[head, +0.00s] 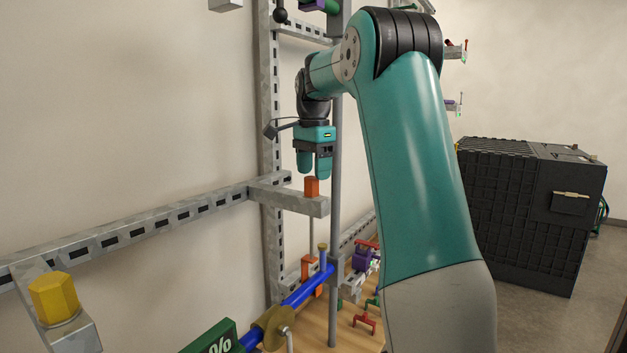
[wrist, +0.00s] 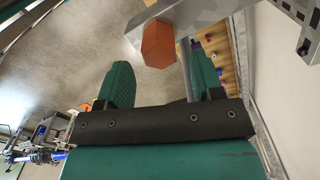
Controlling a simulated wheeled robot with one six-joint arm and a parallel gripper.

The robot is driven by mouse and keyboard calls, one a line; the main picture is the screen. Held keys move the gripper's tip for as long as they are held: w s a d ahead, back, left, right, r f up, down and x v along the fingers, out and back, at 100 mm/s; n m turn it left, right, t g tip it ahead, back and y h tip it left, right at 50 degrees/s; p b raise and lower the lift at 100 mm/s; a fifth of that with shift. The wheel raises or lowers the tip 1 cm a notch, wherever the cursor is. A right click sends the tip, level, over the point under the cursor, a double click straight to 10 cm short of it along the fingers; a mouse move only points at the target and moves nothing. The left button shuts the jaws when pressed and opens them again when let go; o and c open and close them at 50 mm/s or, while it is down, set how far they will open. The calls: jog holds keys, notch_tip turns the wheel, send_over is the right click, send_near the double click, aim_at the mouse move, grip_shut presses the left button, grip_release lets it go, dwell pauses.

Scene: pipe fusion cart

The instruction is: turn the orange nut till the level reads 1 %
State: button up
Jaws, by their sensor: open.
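The orange nut (head: 312,187) is a six-sided block standing upright on the end of a grey metal bracket (head: 290,202). It also shows in the wrist view (wrist: 158,46), in line with the gap between the fingers. My gripper (head: 313,173) is teal with a black palm. It points down just above the nut, open and empty, and its fingers (wrist: 160,72) appear not to be around the nut. A green display (head: 212,341) at the bottom edge of the head view shows a "%" sign. Its number is cut off, so I cannot read the level.
A yellow hex nut (head: 54,298) sits on another bracket at lower left. A grey post (head: 336,220) stands close to the right of the gripper. A blue pipe (head: 307,287) and coloured fittings lie below. A black crate (head: 520,215) stands at right.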

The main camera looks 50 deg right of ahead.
aim_at(311, 186)
jog(key=shift+f, duration=1.45)
jog(key=c, duration=0.9)
jog(key=shift+c, duration=0.2)
